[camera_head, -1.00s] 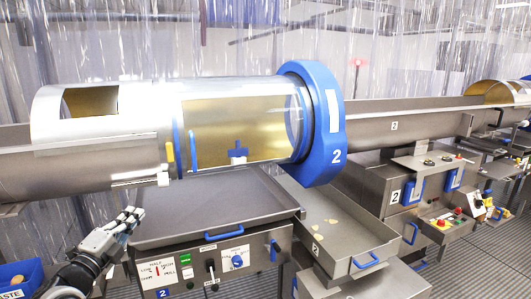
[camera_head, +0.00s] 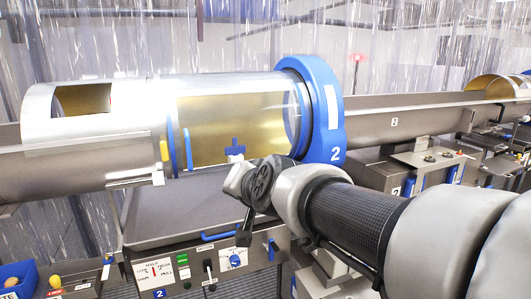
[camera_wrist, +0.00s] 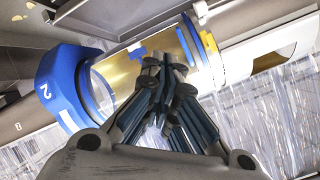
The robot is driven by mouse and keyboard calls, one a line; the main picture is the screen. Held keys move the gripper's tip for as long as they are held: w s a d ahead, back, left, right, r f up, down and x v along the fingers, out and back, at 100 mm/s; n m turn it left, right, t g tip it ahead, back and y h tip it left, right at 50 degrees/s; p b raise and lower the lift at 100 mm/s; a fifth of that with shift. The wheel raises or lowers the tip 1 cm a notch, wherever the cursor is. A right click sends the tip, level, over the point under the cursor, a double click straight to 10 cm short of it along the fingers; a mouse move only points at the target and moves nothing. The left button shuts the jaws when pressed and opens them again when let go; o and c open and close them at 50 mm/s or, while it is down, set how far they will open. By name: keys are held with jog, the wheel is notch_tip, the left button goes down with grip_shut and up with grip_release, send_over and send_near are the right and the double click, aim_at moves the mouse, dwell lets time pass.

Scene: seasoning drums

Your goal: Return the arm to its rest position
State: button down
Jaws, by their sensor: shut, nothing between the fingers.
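My arm (camera_head: 350,217) reaches in from the lower right in the head view, with its wrist (camera_head: 258,184) in front of the drum's lower edge. The fingers cannot be made out clearly there. In the wrist view my gripper (camera_wrist: 165,62) has its fingertips together, with nothing between them. The seasoning drum (camera_head: 80,128), with a clear section and a blue ring (camera_head: 327,105) marked 2, lies behind the wrist. The drum's blue ring (camera_wrist: 62,88) also shows in the wrist view, upside down, beyond the fingers.
A control panel (camera_head: 165,272) with a blue handle (camera_head: 221,235) stands below the drum. A blue waste bin (camera_head: 18,277) is at the lower left. A long metal trough (camera_head: 400,125) runs to the right. My arm hides most of the lower right trays. Clear strip curtains hang behind.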

jog(key=s+d+f+n+g+h, duration=0.1)
jog(key=s+d+f, duration=0.4)
jog(key=s, duration=0.5)
jog(key=s+d+f+n+g+h, duration=0.1)
jog(key=s+d+f+g+h, duration=0.1)
jog(key=s+d+f, duration=0.4)
jog(key=s+d+f+n+g+h, duration=0.1)
jog(key=s+d+f+g, duration=0.3)
jog(key=s+d, duration=0.5)
jog(key=s+f+h, duration=0.1)
jog(key=s+f, duration=0.1)
jog(key=s, duration=0.3)
jog(key=shift+s+d+f, duration=0.15)
jog(key=shift+s+d, duration=0.05)
jog(key=c, duration=2.3)
grip_release()
